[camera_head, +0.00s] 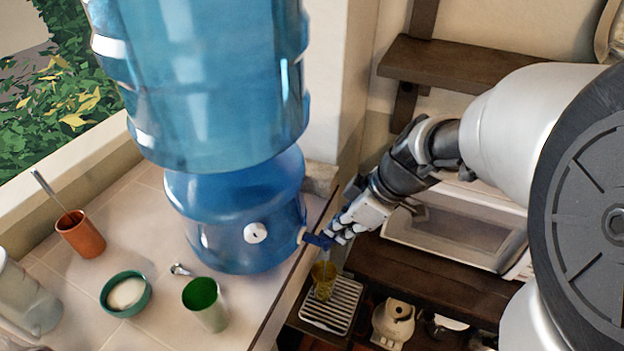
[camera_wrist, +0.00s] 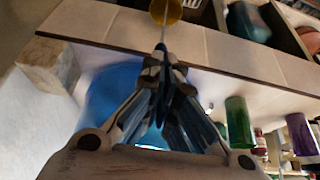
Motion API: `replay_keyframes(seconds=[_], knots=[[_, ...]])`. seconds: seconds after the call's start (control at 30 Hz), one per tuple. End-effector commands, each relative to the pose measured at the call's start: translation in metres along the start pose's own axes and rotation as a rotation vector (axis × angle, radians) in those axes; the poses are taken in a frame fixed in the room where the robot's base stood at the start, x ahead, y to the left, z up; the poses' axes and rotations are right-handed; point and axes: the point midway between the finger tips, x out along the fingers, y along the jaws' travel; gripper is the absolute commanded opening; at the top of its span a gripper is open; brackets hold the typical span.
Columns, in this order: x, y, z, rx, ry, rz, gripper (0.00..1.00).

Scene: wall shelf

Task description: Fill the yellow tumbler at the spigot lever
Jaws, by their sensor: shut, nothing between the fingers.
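The yellow tumbler (camera_head: 323,280) stands upright on a slatted rack below the spigot; part of it shows at the top of the wrist view (camera_wrist: 166,11). The blue spigot lever (camera_head: 317,240) juts from the right side of the blue water dispenser (camera_head: 225,225). My gripper (camera_head: 340,234) is shut with nothing between its fingers, its tips at the lever and seemingly touching it. In the wrist view my gripper (camera_wrist: 162,75) meets at the lever. A thin pale streak, apparently water, runs between the spigot and the tumbler. The level inside the tumbler is too small to tell.
The slatted rack (camera_head: 330,307) sits low beside the counter edge. On the counter are a green cup (camera_head: 204,303), a teal bowl (camera_head: 125,294) and an orange cup (camera_head: 80,235). A wooden shelf (camera_head: 450,64) and a white appliance (camera_head: 450,240) lie near my arm.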

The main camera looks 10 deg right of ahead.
Motion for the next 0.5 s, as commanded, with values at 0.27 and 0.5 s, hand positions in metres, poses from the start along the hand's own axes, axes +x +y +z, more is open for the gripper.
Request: replay_keyframes(seconds=[0.27,0.5], knots=[[0.0034,0.0004,0.0063,0.001,-0.001,0.001,0.00],[0.0031,0.0002,0.0073,0.001,-0.001,0.000,0.00]])
